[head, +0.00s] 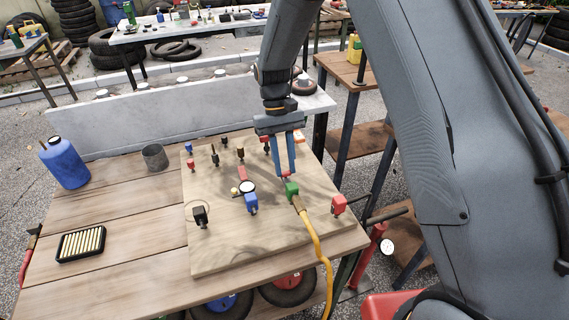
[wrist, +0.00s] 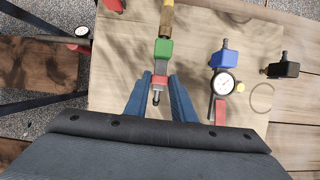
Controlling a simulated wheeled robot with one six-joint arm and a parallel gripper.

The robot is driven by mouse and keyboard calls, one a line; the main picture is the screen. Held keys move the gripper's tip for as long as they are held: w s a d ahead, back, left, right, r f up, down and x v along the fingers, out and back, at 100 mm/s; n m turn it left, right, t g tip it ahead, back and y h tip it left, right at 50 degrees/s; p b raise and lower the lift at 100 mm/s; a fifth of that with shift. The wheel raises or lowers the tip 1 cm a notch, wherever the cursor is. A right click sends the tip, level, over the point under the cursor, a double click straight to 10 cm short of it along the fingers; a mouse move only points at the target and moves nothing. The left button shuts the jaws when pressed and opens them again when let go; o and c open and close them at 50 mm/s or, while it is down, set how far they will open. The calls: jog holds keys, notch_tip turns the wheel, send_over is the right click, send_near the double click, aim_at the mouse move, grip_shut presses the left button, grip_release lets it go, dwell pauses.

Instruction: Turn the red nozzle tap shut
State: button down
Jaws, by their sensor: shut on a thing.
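My gripper (wrist: 159,77) is low over the wooden board, its two blue fingers around a small red part (wrist: 160,80) with a grey nozzle tip. I take this to be the red nozzle tap; in the head view the fingers (head: 284,175) mostly hide it. The jaws are shut on it. A green block (wrist: 162,48) lies right beside it, with a yellow hose (head: 318,246) joined by a brass end. Another red block (head: 339,204) stands at the board's right edge. The angle of the tap is hard to tell.
A blue block (head: 251,203) and a white gauge (wrist: 223,84) stand beside the green block, with a black block (head: 200,216) farther left. Several small fittings stand at the board's back. A blue jug (head: 64,163), grey cup (head: 155,158) and slotted tray (head: 81,244) are on the table's left.

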jog(key=shift+w+r, duration=0.1)
jog(key=c, duration=1.8)
grip_release()
jog(key=shift+o, duration=0.2)
jog(key=b+v, duration=0.2)
jog(key=v, duration=0.5)
jog(key=shift+r, duration=0.35)
jog(key=shift+w, duration=0.15)
